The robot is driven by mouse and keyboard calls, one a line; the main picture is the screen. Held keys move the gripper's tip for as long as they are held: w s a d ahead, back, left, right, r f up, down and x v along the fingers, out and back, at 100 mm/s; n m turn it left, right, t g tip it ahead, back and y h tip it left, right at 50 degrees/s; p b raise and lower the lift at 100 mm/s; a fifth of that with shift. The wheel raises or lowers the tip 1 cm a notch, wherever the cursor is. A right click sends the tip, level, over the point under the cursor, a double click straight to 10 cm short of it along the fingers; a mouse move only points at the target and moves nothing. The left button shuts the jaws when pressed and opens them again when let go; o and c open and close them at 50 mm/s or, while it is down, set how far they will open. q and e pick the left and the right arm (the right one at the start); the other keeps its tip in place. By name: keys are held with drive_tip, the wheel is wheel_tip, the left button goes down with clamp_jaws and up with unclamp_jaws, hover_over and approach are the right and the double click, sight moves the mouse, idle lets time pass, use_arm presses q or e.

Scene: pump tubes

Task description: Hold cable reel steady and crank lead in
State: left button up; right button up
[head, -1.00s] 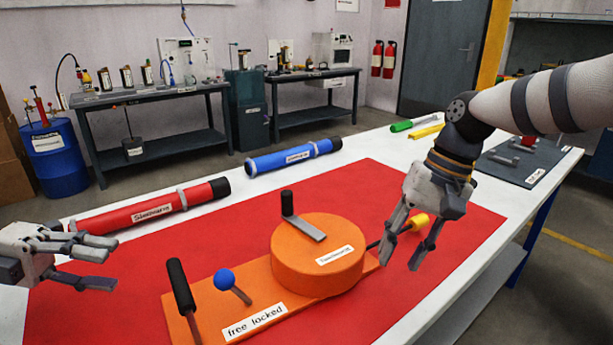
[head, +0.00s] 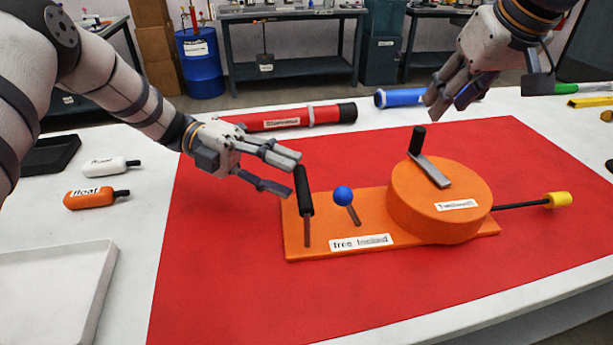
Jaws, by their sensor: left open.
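The orange cable reel drum (head: 440,205) sits on an orange base plate (head: 375,215) on the red mat. A grey crank arm (head: 431,171) with an upright black knob (head: 417,140) is on top. A dark lead (head: 522,205) with a yellow end (head: 558,200) sticks out to the right. An upright black handle (head: 304,190) and a blue ball lever (head: 343,195) stand on the plate, by a "free locked" label (head: 361,242). My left gripper (head: 294,175) is open, its fingertips close to the black handle; contact is unclear. My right gripper (head: 450,107) is open and empty, raised beyond the drum.
A red tube (head: 290,118) and a blue tube (head: 400,97) lie along the far side. White and orange floats (head: 97,198) and a white tray (head: 55,290) are on the left. The front of the red mat (head: 350,300) is clear.

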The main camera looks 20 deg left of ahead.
sight(301, 183)
use_arm(q)
drive_tip(key=d, duration=0.4)
drive_tip(key=shift+f, duration=0.35)
clamp_jaws()
